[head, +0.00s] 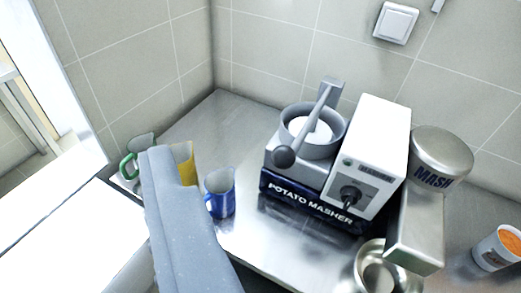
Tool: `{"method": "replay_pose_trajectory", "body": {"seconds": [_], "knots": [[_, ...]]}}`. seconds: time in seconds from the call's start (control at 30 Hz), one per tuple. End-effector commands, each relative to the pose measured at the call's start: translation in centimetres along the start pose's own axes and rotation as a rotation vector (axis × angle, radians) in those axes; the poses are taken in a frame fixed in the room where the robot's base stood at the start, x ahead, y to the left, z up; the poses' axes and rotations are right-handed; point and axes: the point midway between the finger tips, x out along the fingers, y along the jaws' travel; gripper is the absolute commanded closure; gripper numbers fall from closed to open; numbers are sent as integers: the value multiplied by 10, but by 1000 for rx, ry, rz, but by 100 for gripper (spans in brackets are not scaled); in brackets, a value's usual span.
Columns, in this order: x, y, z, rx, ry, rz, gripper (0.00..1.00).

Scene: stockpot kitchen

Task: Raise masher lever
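The potato masher (312,204) stands on the steel counter, with a dark base labelled POTATO MASHER. Its grey lever (309,118) runs from a bracket at the back down across the round bowl (337,141) to a dark ball knob (284,157) at the front left. The lever lies low, tilted down toward the front. White material shows in the bowl under it. A long blue-grey part of mine (185,225) reaches up from the bottom left, left of the masher and apart from the lever. No finger pair can be made out on it.
A blue jug (220,196), a partly hidden yellow jug (186,165) and a green-handled jug (130,165) stand left of the masher. A MASH dispenser (440,160) stands right, above a metal bowl (372,255). An orange-topped cup (497,250) is far right. Tiled walls close the back.

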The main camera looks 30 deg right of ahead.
Motion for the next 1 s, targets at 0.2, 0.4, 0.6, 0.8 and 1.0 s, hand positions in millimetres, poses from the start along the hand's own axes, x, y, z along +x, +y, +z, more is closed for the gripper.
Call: {"method": "replay_pose_trajectory", "body": {"seconds": [0.2,0.4,0.6,0.8,1.0], "knots": [[89,-15,11,102,39,-62,43],[159,-9,52,211,88,19,43],[194,28,115,232,115,229,43],[182,82,178,118,124,497,43],[148,121,208,-49,132,689,43]]}}
